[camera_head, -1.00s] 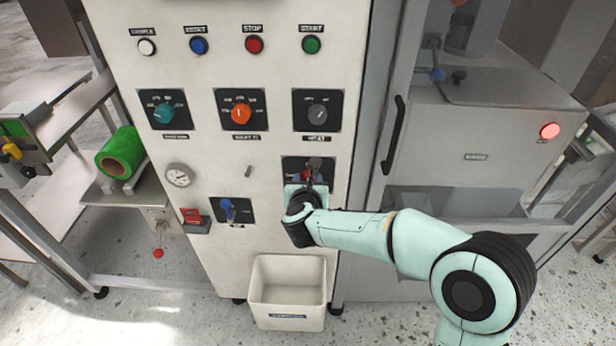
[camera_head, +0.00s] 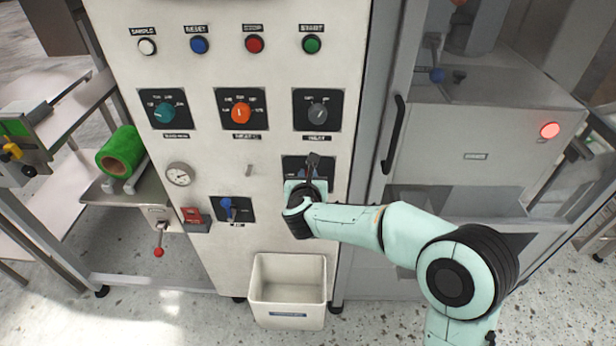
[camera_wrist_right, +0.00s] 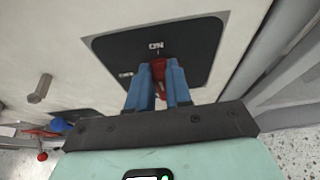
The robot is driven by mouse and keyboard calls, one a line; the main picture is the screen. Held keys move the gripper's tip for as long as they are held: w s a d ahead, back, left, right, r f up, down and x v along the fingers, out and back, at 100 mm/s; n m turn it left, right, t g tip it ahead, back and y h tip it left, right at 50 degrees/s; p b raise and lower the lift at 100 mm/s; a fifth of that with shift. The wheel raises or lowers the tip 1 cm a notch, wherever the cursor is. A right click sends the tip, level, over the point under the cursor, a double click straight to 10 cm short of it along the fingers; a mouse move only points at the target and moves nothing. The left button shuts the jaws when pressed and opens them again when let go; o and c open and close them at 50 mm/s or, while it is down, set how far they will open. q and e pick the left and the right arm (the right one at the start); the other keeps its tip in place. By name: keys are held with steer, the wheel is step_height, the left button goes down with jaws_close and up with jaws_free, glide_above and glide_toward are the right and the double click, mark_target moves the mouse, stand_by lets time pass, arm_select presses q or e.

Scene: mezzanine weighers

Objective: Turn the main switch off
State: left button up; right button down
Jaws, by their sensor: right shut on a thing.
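The main switch is a red knob (camera_wrist_right: 158,68) on a black plate (camera_wrist_right: 198,48) low on the right of the cabinet front. In the wrist view the two blue fingers of my right gripper (camera_wrist_right: 158,92) are shut on it from both sides. The knob's upper end is near the word ON; a smaller label at the left of the plate is too small to read. In the head view my right gripper (camera_head: 309,180) covers most of the plate (camera_head: 291,164) and hides the knob. My left gripper is not in view.
The cabinet (camera_head: 205,60) carries buttons, an orange knob (camera_head: 241,113), a gauge (camera_head: 179,175) and a blue-handled switch (camera_head: 228,207). A white bin (camera_head: 287,290) is below my right gripper. A black door handle (camera_head: 394,135) is just right of it.

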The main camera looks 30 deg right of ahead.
steer(key=shift+a, duration=0.1)
steer(key=f+n+h+b, duration=0.1)
steer(key=n+h, duration=0.1)
steer(key=n, duration=0.2)
steer(key=w+a+f+n+h+b, duration=0.1)
steer(key=n+h, duration=0.2)
steer(key=n, duration=0.1)
steer(key=a+f+n+g+h+b, duration=0.1)
steer(key=n+h+b, duration=0.1)
steer(key=n, duration=0.3)
steer(key=shift+w+a+f, duration=0.1)
steer(key=shift+w+a, duration=0.15)
steer(key=shift+w, duration=0.1)
steer(key=shift+n, duration=0.3)
stand_by(0.5)
steer(key=c, duration=1)
jaws_free()
steer(key=shift+c, duration=0.2)
steer(key=shift+s+a, duration=0.1)
